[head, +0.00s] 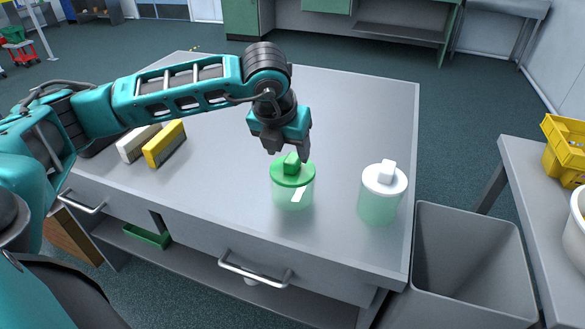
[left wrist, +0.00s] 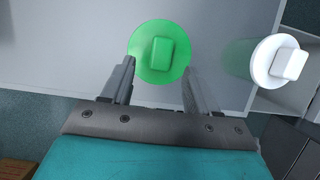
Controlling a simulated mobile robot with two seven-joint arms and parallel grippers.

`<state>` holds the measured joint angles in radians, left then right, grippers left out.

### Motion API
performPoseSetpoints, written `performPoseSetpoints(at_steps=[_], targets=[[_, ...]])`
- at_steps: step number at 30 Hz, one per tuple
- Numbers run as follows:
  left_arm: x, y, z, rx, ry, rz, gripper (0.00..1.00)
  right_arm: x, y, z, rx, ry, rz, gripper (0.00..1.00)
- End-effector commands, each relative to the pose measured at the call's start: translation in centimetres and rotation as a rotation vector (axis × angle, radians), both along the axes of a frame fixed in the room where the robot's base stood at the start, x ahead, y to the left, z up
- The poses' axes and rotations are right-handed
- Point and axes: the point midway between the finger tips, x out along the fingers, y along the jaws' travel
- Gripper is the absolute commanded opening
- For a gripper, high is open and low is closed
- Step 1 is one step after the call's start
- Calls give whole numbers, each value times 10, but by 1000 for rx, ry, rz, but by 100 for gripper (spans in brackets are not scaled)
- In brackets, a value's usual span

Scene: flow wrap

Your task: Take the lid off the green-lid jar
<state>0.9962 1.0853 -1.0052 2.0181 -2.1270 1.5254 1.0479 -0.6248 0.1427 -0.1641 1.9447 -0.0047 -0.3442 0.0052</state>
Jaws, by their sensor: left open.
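The green-lid jar (head: 292,191) stands upright on the grey table, a translucent body with a white mark on its side. Its green lid (head: 284,177) with a raised block knob (head: 292,160) sits on top; the lid also shows in the left wrist view (left wrist: 146,70). My left gripper (head: 289,151) points down just above the lid. Its fingers are open, and in the left wrist view (left wrist: 158,85) they lie on either side of the lid's near part. My right gripper is not in view.
A white-lid jar (head: 381,197) stands to the right, near the table's right edge. A grey bin (head: 468,262) stands beside the table (head: 345,100), whose back part is clear.

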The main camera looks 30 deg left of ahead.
Motion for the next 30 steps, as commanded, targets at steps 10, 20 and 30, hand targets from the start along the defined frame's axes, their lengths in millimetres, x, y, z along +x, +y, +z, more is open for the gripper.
performPoseSetpoints(at_steps=[10, 20, 30], targets=[[19, 4, -40, -1, 2, -1, 60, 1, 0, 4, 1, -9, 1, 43], [20, 4, -41, -1, 2, -1, 52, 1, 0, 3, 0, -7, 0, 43], [20, 4, -41, -1, 2, 0, 19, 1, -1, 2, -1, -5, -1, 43]])
